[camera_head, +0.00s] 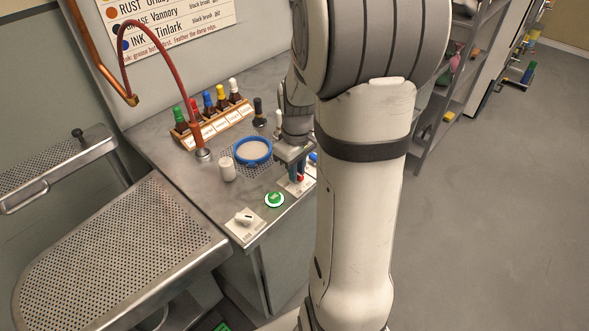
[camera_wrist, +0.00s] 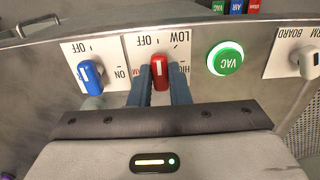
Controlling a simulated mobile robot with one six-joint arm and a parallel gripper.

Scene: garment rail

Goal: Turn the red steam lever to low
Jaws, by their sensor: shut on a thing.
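The red steam lever (camera_wrist: 160,72) stands on a white plate (camera_wrist: 147,46) in the wrist view. The plate's labels appear upside down: OFF at upper left, LOW at upper right, HIGH at right, partly hidden. The lever's white stripe points roughly up the picture, between OFF and LOW; its exact setting is hard to tell. My gripper (camera_wrist: 162,84) is shut on the lever, one blue-grey finger on each side. In the head view my gripper (camera_head: 298,168) reaches down at the counter's right edge, and little of the lever shows.
A blue lever (camera_wrist: 90,75) sits left of the red one; a green VAC button (camera_wrist: 226,58) and a white ironing-board switch (camera_wrist: 306,62) sit right. On the counter are a blue-rimmed round dish (camera_head: 253,162), a white jar (camera_head: 227,170) and a bottle rack (camera_head: 217,130).

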